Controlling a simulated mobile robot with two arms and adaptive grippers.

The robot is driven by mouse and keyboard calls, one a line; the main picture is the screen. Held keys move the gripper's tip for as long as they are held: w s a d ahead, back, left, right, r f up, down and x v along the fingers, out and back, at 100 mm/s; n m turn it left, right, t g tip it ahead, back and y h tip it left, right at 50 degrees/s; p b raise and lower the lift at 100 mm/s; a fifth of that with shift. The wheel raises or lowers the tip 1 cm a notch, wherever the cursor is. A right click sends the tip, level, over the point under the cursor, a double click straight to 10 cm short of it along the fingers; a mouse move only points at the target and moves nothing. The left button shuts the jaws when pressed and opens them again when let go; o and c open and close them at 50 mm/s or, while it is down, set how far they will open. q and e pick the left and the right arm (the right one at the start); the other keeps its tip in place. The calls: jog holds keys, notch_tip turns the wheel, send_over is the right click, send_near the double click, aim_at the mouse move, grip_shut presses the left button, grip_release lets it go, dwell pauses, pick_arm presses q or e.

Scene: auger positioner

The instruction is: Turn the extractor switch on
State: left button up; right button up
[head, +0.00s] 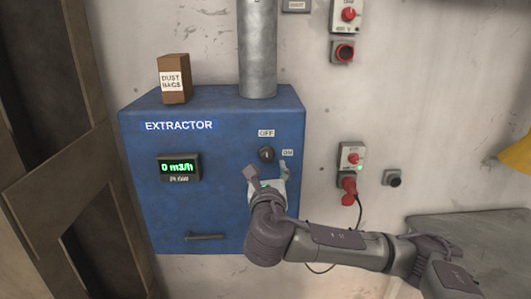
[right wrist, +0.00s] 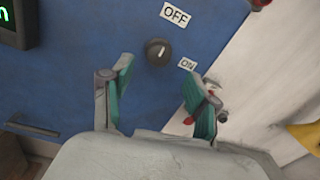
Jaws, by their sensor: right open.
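The blue extractor box (head: 215,215) hangs on the wall, with an EXTRACTOR label and a green display reading 0 m3/h. Its black rotary switch (head: 267,154) has an OFF label above it and an ON label to its right. In the right wrist view the switch (right wrist: 158,52) lies beyond the fingertips, its light mark near the top, toward OFF. My right gripper (head: 266,172) is open and empty just below the switch. Its two fingers (right wrist: 158,82) show apart in the right wrist view, not touching the knob. My left gripper is not in view.
A dust bags carton (head: 174,80) and a grey pipe (head: 257,50) are on top of the box. A red plug (head: 348,190) with a cable sits in a wall socket at right. A grey surface (head: 475,230) lies at lower right. A handle (head: 205,237) sticks out low on the box.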

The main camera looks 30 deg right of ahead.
aim_at(267, 158)
jog(key=p+x, duration=0.1)
jog(key=x, duration=0.3)
jog(key=shift+w+d+r, duration=0.1)
jog(key=shift+w+r, duration=0.05)
jog(key=shift+w, duration=0.25)
jog(key=shift+p+x, duration=0.4)
jog(key=shift+x, duration=0.4)
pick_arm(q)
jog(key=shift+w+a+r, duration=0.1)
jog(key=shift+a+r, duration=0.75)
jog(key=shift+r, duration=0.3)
pick_arm(e)
jog(key=shift+c, duration=0.2)
jog(key=shift+s, duration=0.1)
grip_shut()
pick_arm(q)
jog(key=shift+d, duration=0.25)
